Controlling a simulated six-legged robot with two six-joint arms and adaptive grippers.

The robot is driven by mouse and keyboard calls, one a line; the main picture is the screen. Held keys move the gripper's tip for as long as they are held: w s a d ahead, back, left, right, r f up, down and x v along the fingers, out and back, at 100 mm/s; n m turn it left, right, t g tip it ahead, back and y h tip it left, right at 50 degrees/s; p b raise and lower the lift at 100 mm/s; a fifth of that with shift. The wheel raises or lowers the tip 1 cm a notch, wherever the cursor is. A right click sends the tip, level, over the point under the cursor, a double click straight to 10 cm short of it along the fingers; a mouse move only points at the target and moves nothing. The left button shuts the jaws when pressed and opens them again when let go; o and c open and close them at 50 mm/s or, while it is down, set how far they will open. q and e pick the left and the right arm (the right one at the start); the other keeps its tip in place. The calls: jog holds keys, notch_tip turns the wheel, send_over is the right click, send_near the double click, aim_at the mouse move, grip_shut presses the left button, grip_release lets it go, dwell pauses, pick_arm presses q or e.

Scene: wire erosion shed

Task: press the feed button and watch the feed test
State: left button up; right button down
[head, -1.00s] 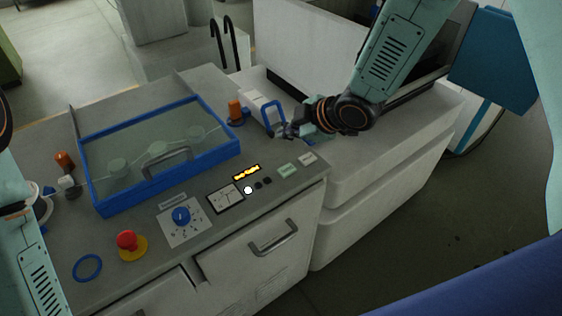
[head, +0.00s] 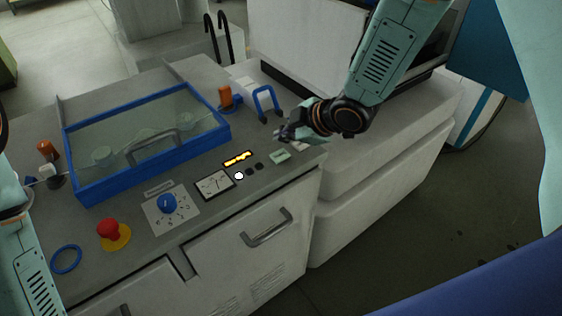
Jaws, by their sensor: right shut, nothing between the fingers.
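The control panel (head: 215,212) is the grey sloped top of a cabinet. On it are a white round lamp or button (head: 239,176) and two small dark buttons, one here (head: 250,171). I cannot read which is the feed button. A lit amber display (head: 238,158) and a dial meter (head: 214,184) sit beside them. A pale green plate (head: 280,155) and a white plate (head: 301,146) lie to the right. My right gripper (head: 280,135) is shut and empty, just above the green plate in the picture; contact is unclear. My left gripper is out of view.
A blue-framed clear cover (head: 150,163) stands at the left. A red mushroom button (head: 107,228) and a blue knob (head: 168,202) are in front. A blue upright handle (head: 265,100) and an orange post (head: 225,95) stand behind my right gripper.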

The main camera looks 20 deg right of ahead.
aim_at(283, 156)
jog(key=shift+w+a+f+b, duration=0.15)
jog(key=shift+f+b, duration=0.15)
jog(key=shift+f, duration=0.35)
jog(key=shift+s+a+f+b, duration=0.1)
jog(key=shift+f+b, duration=0.15)
jog(key=shift+f, duration=0.35)
jog(key=shift+w+f, duration=0.15)
jog(key=shift+f, duration=0.05)
jog(key=shift+d+f, duration=0.1)
jog(key=shift+d, duration=0.05)
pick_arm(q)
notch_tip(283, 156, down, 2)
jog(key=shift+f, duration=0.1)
pick_arm(e)
jog(key=shift+d, duration=0.15)
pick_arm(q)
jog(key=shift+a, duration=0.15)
pick_arm(e)
jog(key=shift+a, duration=0.25)
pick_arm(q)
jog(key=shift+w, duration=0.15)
pick_arm(e)
jog(key=shift+d, duration=0.2)
jog(key=shift+a, duration=0.15)
